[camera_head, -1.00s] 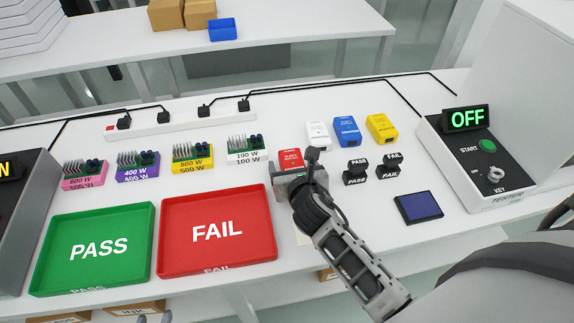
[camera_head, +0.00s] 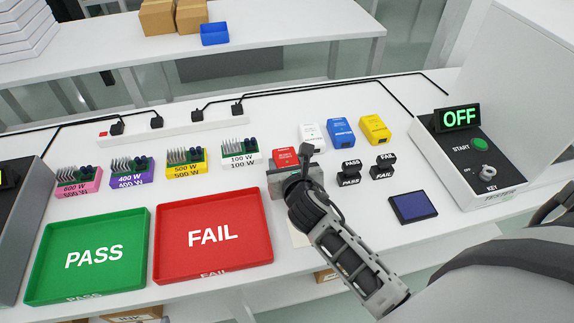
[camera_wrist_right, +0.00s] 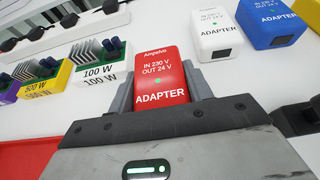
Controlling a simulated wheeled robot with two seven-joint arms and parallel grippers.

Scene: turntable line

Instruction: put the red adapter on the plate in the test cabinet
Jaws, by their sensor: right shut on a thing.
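The red adapter (camera_wrist_right: 162,78) stands on the white table, labelled ADAPTER, IN 230 V, OUT 24 V. My right gripper (camera_wrist_right: 162,95) is shut on it, one finger on each side, in the right wrist view. In the head view the red adapter (camera_head: 285,157) shows just beyond my right gripper (camera_head: 290,172), which hides its front. The test cabinet (camera_head: 480,150) is at the right, with an OFF display, a green START button and a key switch. Its plate cannot be made out. My left gripper is not in view.
White, blue (camera_head: 341,131) and yellow (camera_head: 375,129) adapters stand behind the red one. PASS and FAIL stamps (camera_head: 383,166) and a dark blue pad (camera_head: 413,207) lie to the right. Boards (camera_head: 240,152), a green PASS tray (camera_head: 140,255) and a red FAIL tray (camera_head: 268,240) are left.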

